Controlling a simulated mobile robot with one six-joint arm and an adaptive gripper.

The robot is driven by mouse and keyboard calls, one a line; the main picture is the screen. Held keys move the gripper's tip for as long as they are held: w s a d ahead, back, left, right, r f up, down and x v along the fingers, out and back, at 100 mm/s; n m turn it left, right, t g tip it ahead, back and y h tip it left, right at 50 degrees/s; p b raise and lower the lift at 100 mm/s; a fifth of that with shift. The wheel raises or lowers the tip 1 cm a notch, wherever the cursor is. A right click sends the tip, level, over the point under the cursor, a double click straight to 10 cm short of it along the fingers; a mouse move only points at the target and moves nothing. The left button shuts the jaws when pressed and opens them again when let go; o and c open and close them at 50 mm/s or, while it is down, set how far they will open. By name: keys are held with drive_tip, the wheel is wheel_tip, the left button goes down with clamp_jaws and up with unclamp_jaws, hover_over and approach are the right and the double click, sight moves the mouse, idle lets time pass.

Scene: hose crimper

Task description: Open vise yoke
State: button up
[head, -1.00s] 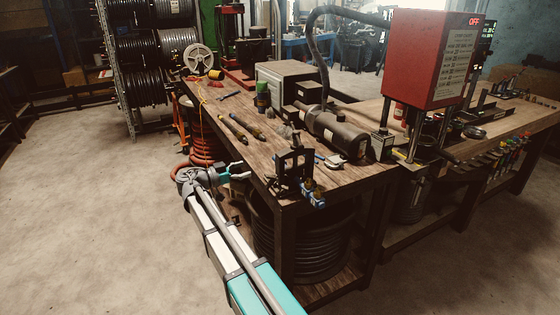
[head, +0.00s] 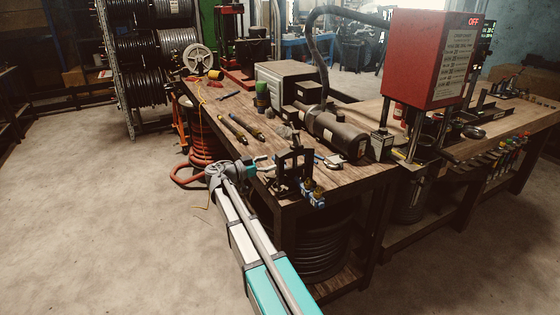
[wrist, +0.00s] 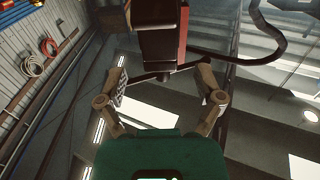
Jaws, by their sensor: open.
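The vise (head: 293,168), a dark upright frame with a yoke, stands on the near corner of the wooden workbench (head: 322,186). Blue and brass fittings (head: 313,192) sit at its front right. My gripper (head: 267,164) is at the bench edge, just left of the vise, with its fingers pointing toward it. In the wrist view my gripper (wrist: 163,82) is open, its two fingers spread with nothing held between them. A dark block with a red side fills the top of that view; I cannot tell what it is. Whether gripper and vise touch is unclear.
The red press (head: 428,58) stands behind right, with a grey cylindrical motor (head: 335,131) nearer. Two hose pieces (head: 240,130), a green can (head: 262,97) and a grey box (head: 287,84) lie on the bench. A black hose coil (head: 315,250) sits underneath. Floor at left is clear.

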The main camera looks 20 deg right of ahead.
sight(277, 160)
drive_tip(key=shift+w+d, duration=0.1)
drive_tip(key=shift+d, duration=2.2)
clamp_jaws()
